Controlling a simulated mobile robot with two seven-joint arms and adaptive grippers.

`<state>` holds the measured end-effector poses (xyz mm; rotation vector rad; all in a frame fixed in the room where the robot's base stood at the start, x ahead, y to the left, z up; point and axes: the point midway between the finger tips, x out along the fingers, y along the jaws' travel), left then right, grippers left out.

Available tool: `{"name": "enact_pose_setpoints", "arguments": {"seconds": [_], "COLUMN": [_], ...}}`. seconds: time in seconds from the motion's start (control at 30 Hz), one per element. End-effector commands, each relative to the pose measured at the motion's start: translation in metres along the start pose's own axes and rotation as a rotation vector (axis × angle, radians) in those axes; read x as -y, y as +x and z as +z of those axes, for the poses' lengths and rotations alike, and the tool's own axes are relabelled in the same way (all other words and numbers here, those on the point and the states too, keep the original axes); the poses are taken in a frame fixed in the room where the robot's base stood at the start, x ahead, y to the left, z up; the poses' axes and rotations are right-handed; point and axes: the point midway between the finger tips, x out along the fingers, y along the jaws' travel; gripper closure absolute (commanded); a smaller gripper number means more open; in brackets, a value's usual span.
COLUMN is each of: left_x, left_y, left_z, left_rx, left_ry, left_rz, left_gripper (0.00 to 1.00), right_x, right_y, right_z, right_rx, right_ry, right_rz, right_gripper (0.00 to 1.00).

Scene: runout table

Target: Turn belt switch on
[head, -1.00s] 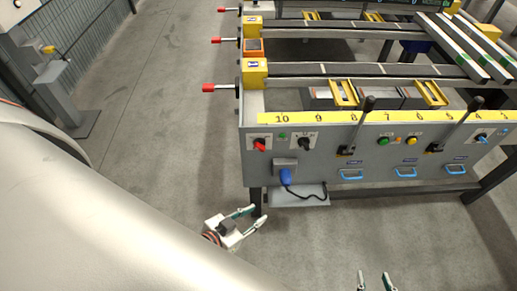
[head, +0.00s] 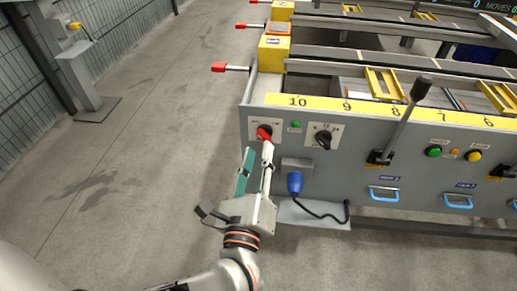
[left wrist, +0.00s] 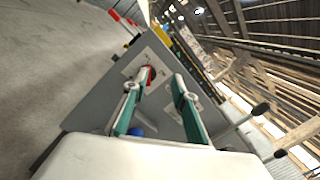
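The front panel (head: 400,190) carries a red rotary switch (head: 264,133) on a white plate at its left end. A black rotary switch (head: 323,137) sits to the right of it. I cannot read the labels, so I cannot tell which is the belt switch. My left gripper (head: 258,152) is open, pointing at the panel, with its fingertips just below the red switch. In the left wrist view, the red switch (left wrist: 149,74) appears between the two fingers, closer to the left one. I cannot tell whether a finger touches it. My right gripper is not in view.
A small green light (head: 296,125) sits between the two switches. A blue plug (head: 295,183) with a black cable hangs below. A tall black-knobbed lever (head: 405,122) stands out to the right, near green and yellow buttons (head: 434,151).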

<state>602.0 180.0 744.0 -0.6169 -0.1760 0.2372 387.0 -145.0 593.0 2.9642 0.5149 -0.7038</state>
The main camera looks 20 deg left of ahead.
Motion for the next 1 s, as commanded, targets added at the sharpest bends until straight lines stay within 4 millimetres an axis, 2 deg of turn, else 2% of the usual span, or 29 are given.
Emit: {"name": "enact_pose_setpoints", "arguments": {"seconds": [0.03, 0.13, 0.27, 0.5, 0.7, 1.0], "left_x": [-0.010, -0.014, -0.014, -0.016, -0.018, -0.018], "left_y": [-0.001, 0.001, 0.011, 0.047, 0.071, 0.079], "left_z": [-0.017, -0.025, -0.025, -0.027, -0.029, -0.030], "left_rx": [-0.037, -0.065, -0.069, -0.066, -0.068, -0.068], "left_ry": [-0.060, -0.135, -0.156, -0.151, -0.149, -0.150], "left_rz": [0.029, 0.059, 0.064, 0.063, 0.063, 0.064], "left_gripper": [0.73, 0.73, 0.73, 0.73, 0.73, 0.73], "right_x": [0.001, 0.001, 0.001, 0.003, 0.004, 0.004], "right_y": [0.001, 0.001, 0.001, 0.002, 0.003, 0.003], "right_z": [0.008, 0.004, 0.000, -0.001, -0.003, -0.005], "right_rx": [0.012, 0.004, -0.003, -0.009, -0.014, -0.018], "right_ry": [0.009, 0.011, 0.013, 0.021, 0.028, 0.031], "right_rz": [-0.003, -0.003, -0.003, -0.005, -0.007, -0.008], "right_gripper": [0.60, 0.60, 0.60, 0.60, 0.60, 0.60]}}
